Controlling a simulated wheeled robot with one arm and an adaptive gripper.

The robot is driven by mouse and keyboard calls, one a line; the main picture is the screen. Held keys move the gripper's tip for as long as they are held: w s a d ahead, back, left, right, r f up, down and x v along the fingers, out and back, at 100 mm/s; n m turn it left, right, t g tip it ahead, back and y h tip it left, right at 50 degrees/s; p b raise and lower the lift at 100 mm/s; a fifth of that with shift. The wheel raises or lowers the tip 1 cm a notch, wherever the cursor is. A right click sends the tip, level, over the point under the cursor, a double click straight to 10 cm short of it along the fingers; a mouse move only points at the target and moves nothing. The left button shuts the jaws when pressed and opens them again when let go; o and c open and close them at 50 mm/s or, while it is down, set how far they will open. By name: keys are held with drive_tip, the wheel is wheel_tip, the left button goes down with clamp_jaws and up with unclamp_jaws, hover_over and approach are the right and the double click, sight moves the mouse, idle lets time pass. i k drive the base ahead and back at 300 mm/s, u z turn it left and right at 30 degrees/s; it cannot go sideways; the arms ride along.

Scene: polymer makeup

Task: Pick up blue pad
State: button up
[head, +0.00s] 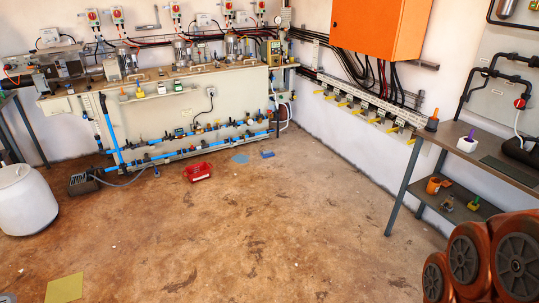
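A light blue flat patch (240,158) lies on the brown floor near the back, in front of the long bench; it looks like a thin pad. A small darker blue piece (267,154) lies just to its right, apart from it. Both are small in the view, and I cannot tell for sure which one is the blue pad. Nothing covers either one. My gripper is not in view.
A red tray (198,172) sits left of the light blue patch. A yellow pad (64,288) lies front left. A white barrel (25,202) stands left, a shelf table (480,165) right. Orange wheel-like rounds (465,258) fill the lower right. The middle floor is clear.

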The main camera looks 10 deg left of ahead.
sight(266, 154)
drive_tip(key=z, duration=0.05)
drive_tip(key=i, duration=3.05)
drive_tip(key=u, duration=0.5)
drive_tip(key=i, duration=1.9)
drive_tip(key=u, duration=0.95)
drive_tip(key=i, duration=1.65)
drive_tip(key=u, duration=0.45)
